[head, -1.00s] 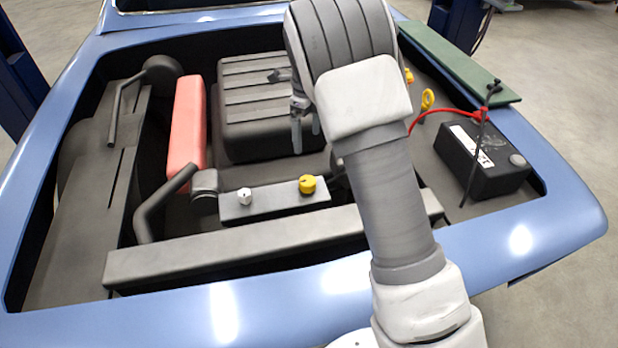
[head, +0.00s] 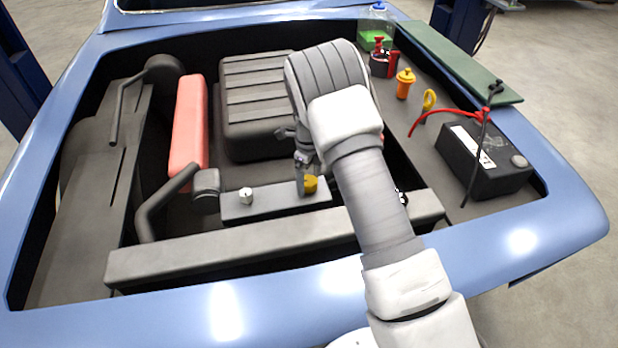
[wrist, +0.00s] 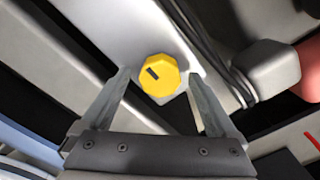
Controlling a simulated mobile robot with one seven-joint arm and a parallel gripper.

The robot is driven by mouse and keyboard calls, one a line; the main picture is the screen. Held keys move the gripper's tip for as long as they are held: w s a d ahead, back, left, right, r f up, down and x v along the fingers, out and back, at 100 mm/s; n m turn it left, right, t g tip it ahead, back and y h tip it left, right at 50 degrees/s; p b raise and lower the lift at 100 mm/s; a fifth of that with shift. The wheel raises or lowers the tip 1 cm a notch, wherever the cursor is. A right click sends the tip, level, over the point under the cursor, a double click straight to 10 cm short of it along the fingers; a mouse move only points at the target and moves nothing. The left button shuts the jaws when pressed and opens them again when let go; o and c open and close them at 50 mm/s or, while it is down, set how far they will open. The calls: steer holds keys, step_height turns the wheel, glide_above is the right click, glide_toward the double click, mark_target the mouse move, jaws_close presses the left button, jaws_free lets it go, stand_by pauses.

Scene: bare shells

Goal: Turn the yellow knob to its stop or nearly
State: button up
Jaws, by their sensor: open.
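The yellow knob (head: 311,184) sits on the right part of a grey panel (head: 265,203) at the front of the engine bay. In the wrist view the knob (wrist: 159,75) shows a dark mark on its face, left of centre. My gripper (head: 304,188) is at the knob, and its finger partly covers the knob's left side in the head view. In the wrist view my gripper (wrist: 159,72) is open, with one finger on each side of the knob and a gap on both sides. It holds nothing.
A white knob (head: 246,196) stands on the same panel to the left. A grey crossbar (head: 270,238) runs in front. A black ribbed engine cover (head: 255,100) lies behind, a red block (head: 188,125) to its left. A black battery (head: 480,160) is at right.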

steer(key=c, duration=1.4)
